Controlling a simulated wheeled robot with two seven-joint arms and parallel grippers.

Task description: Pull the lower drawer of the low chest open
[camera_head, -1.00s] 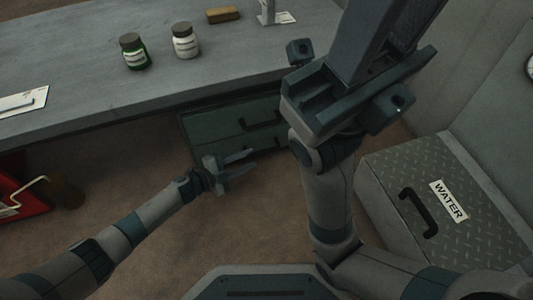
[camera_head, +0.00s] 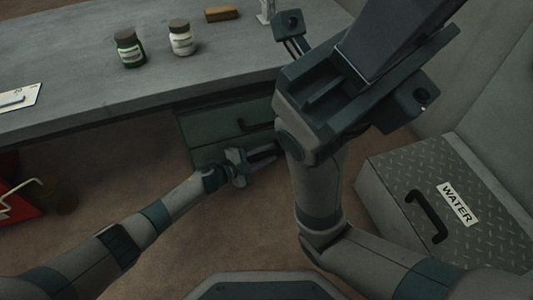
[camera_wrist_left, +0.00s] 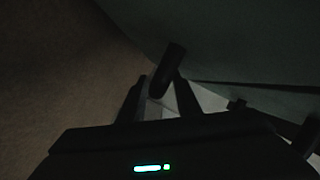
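The low chest (camera_head: 210,125) is dark green and stands under the desk; its upper drawer shows a dark handle (camera_head: 243,125). The lower drawer front (camera_head: 206,154) is partly hidden behind my left gripper (camera_head: 267,155) and right arm. No drawer looks pulled out. In the left wrist view a dark bar-like handle (camera_wrist_left: 169,68) stands off the green front (camera_wrist_left: 235,55). My left gripper's two fingers (camera_wrist_left: 158,100) are apart, with the handle's near end between them; contact cannot be told.
The grey desk top (camera_head: 80,75) overhangs the chest and carries a green jar (camera_head: 130,50), a white jar (camera_head: 181,40) and a brown block (camera_head: 221,13). A metal WATER box (camera_head: 400,170) stands at right, a red object (camera_head: 15,190) at left.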

